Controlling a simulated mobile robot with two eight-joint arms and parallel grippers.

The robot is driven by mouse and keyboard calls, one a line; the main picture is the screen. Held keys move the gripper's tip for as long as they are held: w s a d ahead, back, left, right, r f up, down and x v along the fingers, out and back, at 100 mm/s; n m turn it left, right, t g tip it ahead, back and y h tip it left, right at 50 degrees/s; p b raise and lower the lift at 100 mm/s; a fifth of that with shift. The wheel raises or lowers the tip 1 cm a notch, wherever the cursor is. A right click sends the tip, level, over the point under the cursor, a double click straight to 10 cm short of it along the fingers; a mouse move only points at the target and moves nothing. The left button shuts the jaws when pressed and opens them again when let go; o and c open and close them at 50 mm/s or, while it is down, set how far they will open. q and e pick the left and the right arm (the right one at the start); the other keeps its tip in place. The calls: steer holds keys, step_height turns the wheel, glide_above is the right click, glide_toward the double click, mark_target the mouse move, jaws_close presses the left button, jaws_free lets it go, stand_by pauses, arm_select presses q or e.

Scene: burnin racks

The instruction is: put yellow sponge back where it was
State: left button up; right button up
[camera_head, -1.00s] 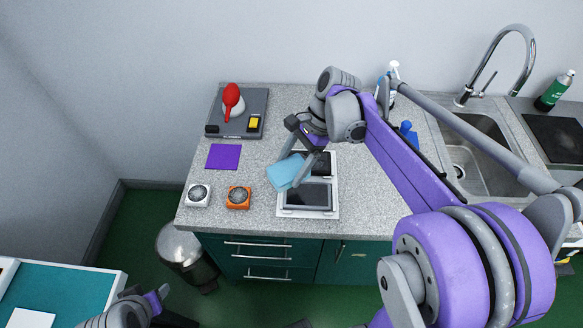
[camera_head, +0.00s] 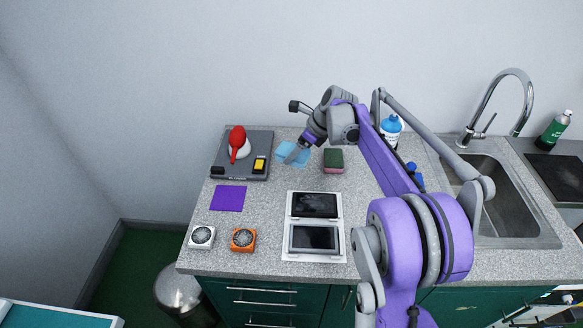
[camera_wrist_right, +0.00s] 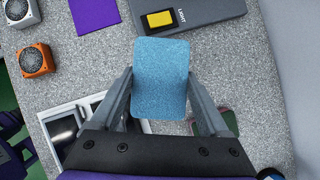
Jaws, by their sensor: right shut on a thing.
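My right gripper (camera_head: 297,152) is shut on a light blue, sponge-like pad (camera_head: 286,150) near the back of the counter, right of the grey device. In the right wrist view the pad (camera_wrist_right: 161,75) sits between both fingers (camera_wrist_right: 160,98). Whether it touches the counter I cannot tell. I see no clearly yellow sponge. A small sponge with a dark green top and pinkish side (camera_head: 333,160) lies right of the gripper. The yellow piece (camera_head: 259,165) on the grey device looks like a switch beside the word LIGHT. My left gripper is not in view.
The grey device (camera_head: 228,174) holds a red-and-white object (camera_head: 239,145). A purple square (camera_head: 228,198), a white fan-like box (camera_head: 202,237), an orange one (camera_head: 243,239) and a white-framed two-panel unit (camera_head: 343,238) lie on the counter (camera_head: 268,215). The sink (camera_head: 510,207) is right.

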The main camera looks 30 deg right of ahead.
steer(key=w+d+m+t+h, duration=0.1)
steer(key=w+d+m+h, duration=0.1)
steer(key=w+d+m, duration=0.4)
steer(key=shift+n, duration=0.6)
steer(key=f, duration=0.1)
steer(key=a+f, duration=0.1)
steer(key=f, duration=0.1)
steer(key=w+f, duration=0.1)
steer(key=f, duration=0.1)
steer(key=shift+a+f, duration=0.15)
steer(key=shift+a, duration=0.05)
steer(key=shift+f+b, duration=0.3)
steer(key=shift+f, duration=1.95)
steer(key=shift+f, duration=0.15)
steer(key=o, duration=1.3)
